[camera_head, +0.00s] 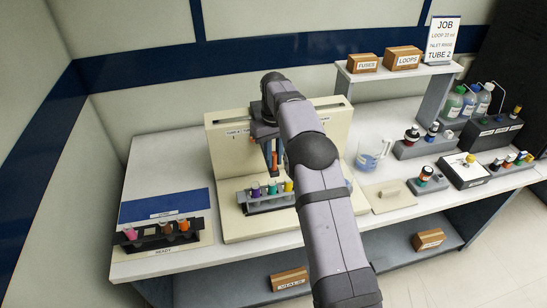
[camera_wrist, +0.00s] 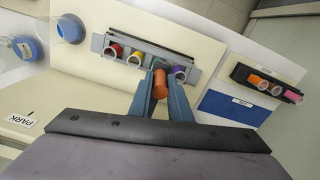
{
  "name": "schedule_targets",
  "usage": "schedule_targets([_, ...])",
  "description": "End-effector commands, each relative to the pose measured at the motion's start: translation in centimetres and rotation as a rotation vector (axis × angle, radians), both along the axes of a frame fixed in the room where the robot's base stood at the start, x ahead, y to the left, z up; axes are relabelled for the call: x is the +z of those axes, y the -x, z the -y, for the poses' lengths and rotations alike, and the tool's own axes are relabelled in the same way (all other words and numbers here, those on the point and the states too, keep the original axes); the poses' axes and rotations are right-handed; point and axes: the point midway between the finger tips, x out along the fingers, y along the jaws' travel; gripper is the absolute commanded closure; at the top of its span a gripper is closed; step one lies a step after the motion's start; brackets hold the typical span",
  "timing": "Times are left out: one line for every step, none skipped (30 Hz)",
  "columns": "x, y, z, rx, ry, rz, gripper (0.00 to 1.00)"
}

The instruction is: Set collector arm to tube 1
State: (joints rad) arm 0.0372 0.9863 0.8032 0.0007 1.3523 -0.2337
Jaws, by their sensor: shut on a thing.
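The collector stands as a cream panel (camera_head: 225,150) with a slot along its top, on a cream base. My gripper (camera_head: 273,150) is at the panel's front, pointing down. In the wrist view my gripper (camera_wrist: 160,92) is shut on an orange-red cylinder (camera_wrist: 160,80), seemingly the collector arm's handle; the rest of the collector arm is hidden. Below is a grey tube rack (camera_head: 262,207) with purple (camera_head: 256,189), green (camera_head: 272,187) and yellow (camera_head: 288,185) tubes; a red tube (camera_wrist: 115,50) also shows in the wrist view. The handle covers part of the rack there.
A job card (camera_head: 441,40) reads TUBE 2. A PARK label (camera_wrist: 20,120) shows in the wrist view. A dark rack (camera_head: 155,241) with coloured tubes stands at left beside a blue mat (camera_head: 165,205). A beaker (camera_head: 369,160) stands right of the panel.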

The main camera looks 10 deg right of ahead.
Motion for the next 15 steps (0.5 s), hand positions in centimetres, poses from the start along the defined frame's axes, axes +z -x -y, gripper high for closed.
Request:
schedule_targets([0.2, 0.0, 0.7, -0.003, 0.001, 0.0, 1.0])
schedule_targets([0.3, 0.0, 1.1, -0.004, 0.001, 0.0, 1.0])
schedule_targets([0.3, 0.0, 1.9, -0.004, 0.001, -0.001, 1.0])
schedule_targets([0.4, 0.0, 2.6, -0.005, 0.001, -0.001, 1.0])
schedule_targets([0.5, 0.0, 3.3, -0.007, 0.001, -0.002, 1.0])
schedule_targets([0.6, 0.0, 4.5, -0.007, 0.002, -0.002, 1.0])
schedule_targets([0.6, 0.0, 5.4, -0.008, 0.002, -0.002, 1.0])
schedule_targets([0.6, 0.0, 6.3, -0.008, 0.002, -0.002, 1.0])
schedule_targets([0.7, 0.0, 7.4, -0.007, 0.002, -0.002, 1.0])
schedule_targets([0.7, 0.0, 8.3, -0.007, 0.002, -0.002, 1.0])
schedule_targets([0.6, 0.0, 8.9, -0.007, 0.002, -0.001, 1.0])
schedule_targets([0.6, 0.0, 9.8, -0.006, 0.002, -0.001, 1.0])
schedule_targets([0.5, 0.0, 10.3, -0.005, 0.002, -0.001, 1.0])
schedule_targets([0.5, 0.0, 10.8, -0.004, 0.002, 0.0, 1.0])
schedule_targets([0.4, 0.0, 11.3, -0.003, 0.002, 0.0, 1.0])
